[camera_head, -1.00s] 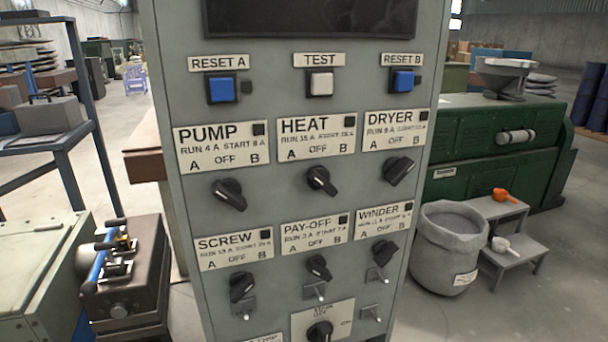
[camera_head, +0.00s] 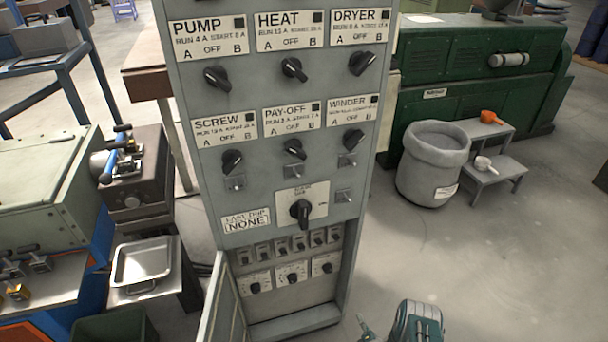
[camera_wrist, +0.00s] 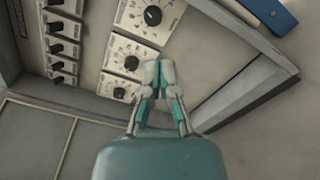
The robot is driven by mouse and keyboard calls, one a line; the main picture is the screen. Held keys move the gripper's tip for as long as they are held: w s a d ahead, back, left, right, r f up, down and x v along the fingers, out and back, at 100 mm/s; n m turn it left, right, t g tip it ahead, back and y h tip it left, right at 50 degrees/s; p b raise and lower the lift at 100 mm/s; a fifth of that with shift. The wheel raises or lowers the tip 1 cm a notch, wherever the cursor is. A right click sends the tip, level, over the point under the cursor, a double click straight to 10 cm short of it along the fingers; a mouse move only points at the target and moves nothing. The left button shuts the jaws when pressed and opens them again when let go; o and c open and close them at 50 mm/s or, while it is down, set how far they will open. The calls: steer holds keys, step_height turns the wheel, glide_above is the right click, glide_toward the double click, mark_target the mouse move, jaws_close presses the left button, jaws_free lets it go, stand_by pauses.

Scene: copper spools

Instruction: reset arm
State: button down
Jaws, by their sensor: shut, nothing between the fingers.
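My gripper (camera_wrist: 155,80) is shut and empty in the wrist view, its fingertips together in front of the lower bay of the grey control cabinet (camera_head: 345,190). In that view a column of black switches (camera_wrist: 58,48) and several dial plates (camera_wrist: 133,52) lie beyond and to the left of the fingertips; I cannot tell how near they are. In the head view, part of my arm shows at the bottom, right of the cabinet. The cabinet carries labelled rotary knobs such as pump (camera_head: 217,78), heat (camera_head: 294,69) and dryer (camera_head: 361,63).
The cabinet's lower door (camera_head: 222,305) stands open on the left. A metal tray (camera_head: 141,262) sits left of it. A grey bin (camera_head: 432,165) and a small step stand (camera_head: 487,175) with scoops stand at right, before a green machine (camera_head: 470,75). The floor at lower right is clear.

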steer(key=w+d+r+m+g+h, duration=0.1)
steer(key=w+d+r+m, duration=0.15)
steer(key=w+r, duration=0.65)
steer(key=w+d+r+m+g+h, duration=0.25)
steer(key=w+r, duration=0.45)
steer(key=r, duration=0.4)
step_height(320, 180, up, 24)
steer(key=a+m+g+h, duration=0.1)
steer(key=m+g+h, duration=0.1)
steer(key=m, duration=0.6)
steer(key=s+a+r+m+g+h, duration=0.15)
steer(key=s+r+m, duration=0.25)
steer(key=s+r, duration=0.45)
steer(key=s+a+r+m+g, duration=0.1)
steer(key=s+a+r+m, duration=0.15)
steer(key=s+r, duration=0.6)
steer(key=s+a+m+g, duration=0.1)
steer(key=s+m, duration=0.1)
steer(key=s, duration=0.6)
steer(key=s+a+r+m+g+y, duration=0.1)
steer(key=s+a+m, duration=0.1)
steer(key=s, duration=0.6)
steer(key=s+a+r+m+g, duration=0.1)
steer(key=s+m, duration=0.3)
steer(key=s, duration=0.5)
steer(key=shift+a+r+g, duration=0.25)
steer(key=shift+g, duration=0.05)
steer(key=shift+s, duration=0.15)
